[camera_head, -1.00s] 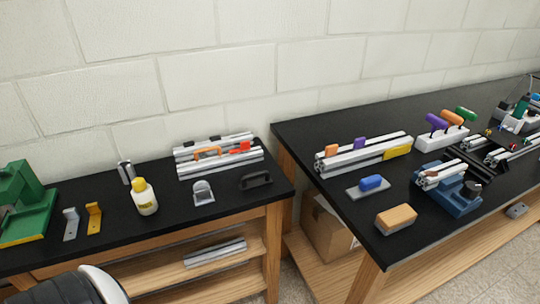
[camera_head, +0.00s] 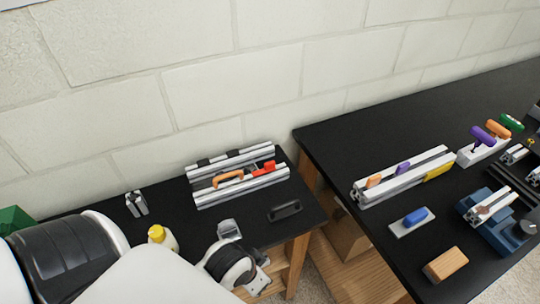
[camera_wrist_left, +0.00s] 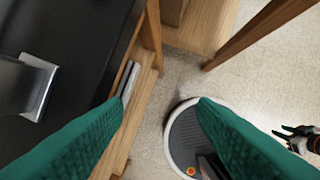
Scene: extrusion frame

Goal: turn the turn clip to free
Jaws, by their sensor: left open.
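A frame of silver extrusions (camera_head: 242,188) lies on the left bench against the wall in the head view. It carries an orange handle-shaped piece (camera_head: 228,179) and a red piece (camera_head: 265,168). I cannot tell for sure which is the turn clip; the red one looks clip-like. My left arm reaches in from the left, its wrist in front of the bench's front edge, short of the frame. In the left wrist view my left gripper (camera_wrist_left: 160,102) is open and empty, its green fingers wide apart above the floor. A small dark part (camera_wrist_left: 298,138) at that view's right edge may be my right gripper.
A yellow-capped bottle (camera_head: 160,237), a grey bracket (camera_head: 229,229) and a black handle (camera_head: 285,210) stand near my left arm. The right bench (camera_head: 335,137) holds another extrusion piece (camera_head: 405,174), a blue block (camera_head: 415,216) and an orange-tan block (camera_head: 446,264). A gap separates the benches.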

